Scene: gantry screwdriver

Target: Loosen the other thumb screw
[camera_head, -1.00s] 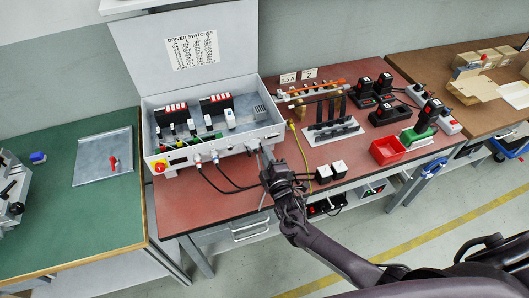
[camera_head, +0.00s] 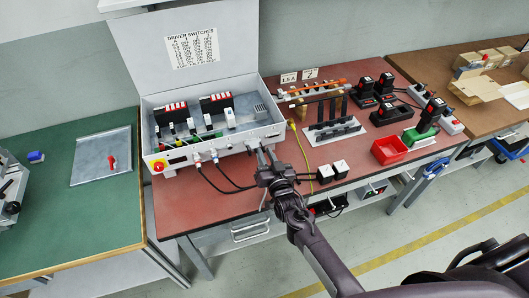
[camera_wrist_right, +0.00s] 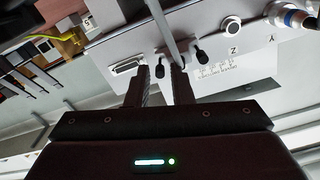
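The white control box (camera_head: 215,143) stands open on the red bench, its front panel facing me. In the right wrist view the panel (camera_wrist_right: 205,50) carries two small black knobs that look like the thumb screws: one (camera_wrist_right: 160,68) shows between my fingers, the other (camera_wrist_right: 201,54) lies just right of them. A grey rod or cable (camera_wrist_right: 170,30) runs down between them. My right gripper (camera_head: 267,157) is in front of the panel's right part. Its fingers are parted with a gap; it also shows in the wrist view (camera_wrist_right: 160,80). I cannot tell whether it touches a knob. My left gripper is out of view.
Cables (camera_head: 215,182) hang from plugs on the box front. A red bin (camera_head: 389,150) stands farther right.

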